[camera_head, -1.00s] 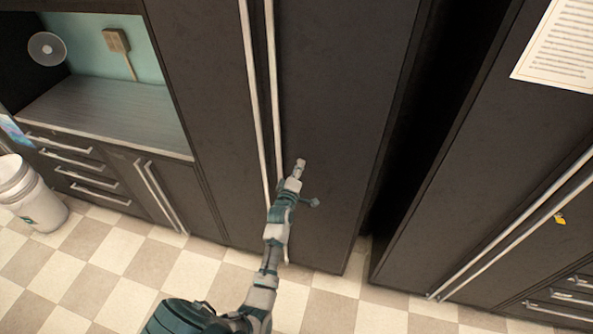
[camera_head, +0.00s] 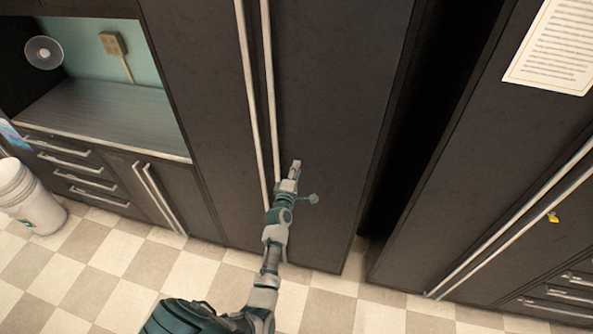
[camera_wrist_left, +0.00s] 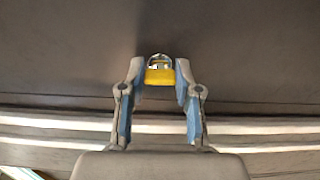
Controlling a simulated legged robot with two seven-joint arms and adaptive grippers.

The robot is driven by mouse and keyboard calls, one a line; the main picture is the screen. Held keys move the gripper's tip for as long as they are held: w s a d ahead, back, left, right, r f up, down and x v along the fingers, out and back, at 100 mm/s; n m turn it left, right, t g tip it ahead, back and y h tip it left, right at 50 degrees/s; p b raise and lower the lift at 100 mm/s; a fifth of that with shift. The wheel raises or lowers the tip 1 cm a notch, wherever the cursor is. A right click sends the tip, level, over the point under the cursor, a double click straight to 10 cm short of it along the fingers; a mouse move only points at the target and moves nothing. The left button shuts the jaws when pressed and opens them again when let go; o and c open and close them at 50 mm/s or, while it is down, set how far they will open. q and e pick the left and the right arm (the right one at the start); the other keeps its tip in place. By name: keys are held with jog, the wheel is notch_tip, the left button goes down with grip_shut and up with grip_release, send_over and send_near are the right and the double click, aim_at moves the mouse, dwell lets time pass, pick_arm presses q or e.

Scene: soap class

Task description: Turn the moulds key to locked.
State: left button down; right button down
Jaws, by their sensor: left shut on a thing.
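My left gripper (camera_head: 295,166) is at the tall dark cabinet door (camera_head: 335,110), just right of its long pale handles. In the left wrist view my left gripper (camera_wrist_left: 160,82) is shut on a small yellow key (camera_wrist_left: 159,77) with a shiny metal part at its top, against the dark door. In the head view the fingers hide this key. Its label and exact turn cannot be read. My right gripper is not in view.
Another yellow item (camera_head: 553,217) is on the right cabinet door, by its long handles. A printed sheet (camera_head: 553,45) hangs above. A white bucket (camera_head: 32,200) stands on the checkered floor at left. A counter (camera_head: 105,118) with drawers is beside it.

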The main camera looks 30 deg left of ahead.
pick_arm(q)
jog(key=shift+f, duration=0.15)
jog(key=c, duration=0.9)
grip_release()
jog(key=shift+a, duration=0.1)
jog(key=shift+o, duration=0.5)
jog(key=shift+a, duration=0.1)
jog(key=shift+s, duration=0.1)
jog(key=v, duration=1.2)
